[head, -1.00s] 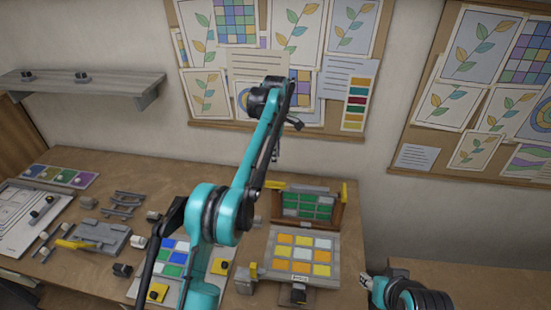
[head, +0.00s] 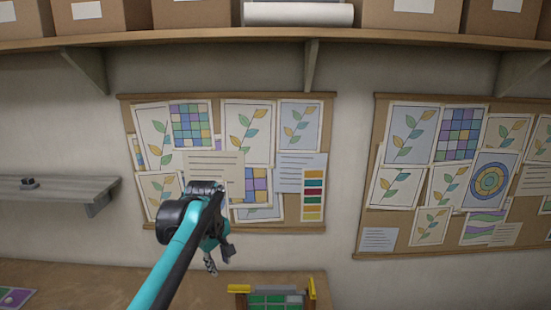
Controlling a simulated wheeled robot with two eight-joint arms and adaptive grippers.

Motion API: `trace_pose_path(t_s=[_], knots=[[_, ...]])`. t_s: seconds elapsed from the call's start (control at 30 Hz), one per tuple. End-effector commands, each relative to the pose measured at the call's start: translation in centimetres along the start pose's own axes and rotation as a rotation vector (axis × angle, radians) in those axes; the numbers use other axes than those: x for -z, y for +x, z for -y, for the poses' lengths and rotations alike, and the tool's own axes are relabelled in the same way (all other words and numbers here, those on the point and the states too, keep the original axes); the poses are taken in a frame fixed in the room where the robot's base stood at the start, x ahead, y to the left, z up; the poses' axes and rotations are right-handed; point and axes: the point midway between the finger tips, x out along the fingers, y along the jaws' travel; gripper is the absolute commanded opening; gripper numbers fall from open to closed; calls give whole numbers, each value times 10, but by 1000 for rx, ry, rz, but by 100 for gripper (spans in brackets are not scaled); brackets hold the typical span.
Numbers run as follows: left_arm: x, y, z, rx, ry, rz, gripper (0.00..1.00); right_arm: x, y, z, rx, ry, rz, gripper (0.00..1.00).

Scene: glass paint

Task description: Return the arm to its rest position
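My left arm (head: 168,268) rises from the bottom of the head view, its teal link leaning right to a dark wrist in front of the left pinboard. My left gripper (head: 211,264) hangs below that wrist, above the back of the workbench. It is small and seen at an angle, so whether its fingers are open or shut is unclear. I see nothing held in it. My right arm and gripper are out of the picture.
The workbench (head: 75,275) shows only along the bottom. A rack with green tiles (head: 268,301) stands right of my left gripper. A grey shelf (head: 60,189) juts out at left. A wooden shelf (head: 330,41) with boxes runs overhead. Pinboards (head: 325,150) cover the wall.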

Motion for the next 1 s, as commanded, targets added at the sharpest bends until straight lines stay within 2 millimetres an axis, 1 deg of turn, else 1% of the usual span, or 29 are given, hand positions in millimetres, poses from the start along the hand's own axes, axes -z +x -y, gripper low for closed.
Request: trace_pose_path(t_s=[0.03, 0.13, 0.23, 0.37, 0.4, 0.47, 0.6, 0.7, 0.9, 0.93, 1.0], knots=[[-8, -6, 15, -16, 49, -12, 31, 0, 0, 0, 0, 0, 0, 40], [-23, -14, 43, -50, 163, -42, 31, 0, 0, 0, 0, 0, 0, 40], [-39, -18, 72, -80, 277, -76, 31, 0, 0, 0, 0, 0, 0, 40], [-62, -16, 111, -113, 424, -126, 31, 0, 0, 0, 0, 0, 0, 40], [-69, -14, 123, -121, 469, -142, 31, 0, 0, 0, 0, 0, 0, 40], [-80, -10, 141, -133, 537, -168, 31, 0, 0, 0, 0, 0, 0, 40], [-104, 5, 181, -153, 686, -230, 31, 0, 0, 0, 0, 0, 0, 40], [-119, 18, 205, -161, 778, -270, 31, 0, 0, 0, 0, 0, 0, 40], [-144, 47, 245, -167, 935, -345, 31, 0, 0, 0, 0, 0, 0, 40], [-147, 54, 248, -167, 950, -353, 31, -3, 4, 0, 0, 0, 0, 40], [-148, 74, 250, -167, 945, -350, 31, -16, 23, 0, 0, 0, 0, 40]])
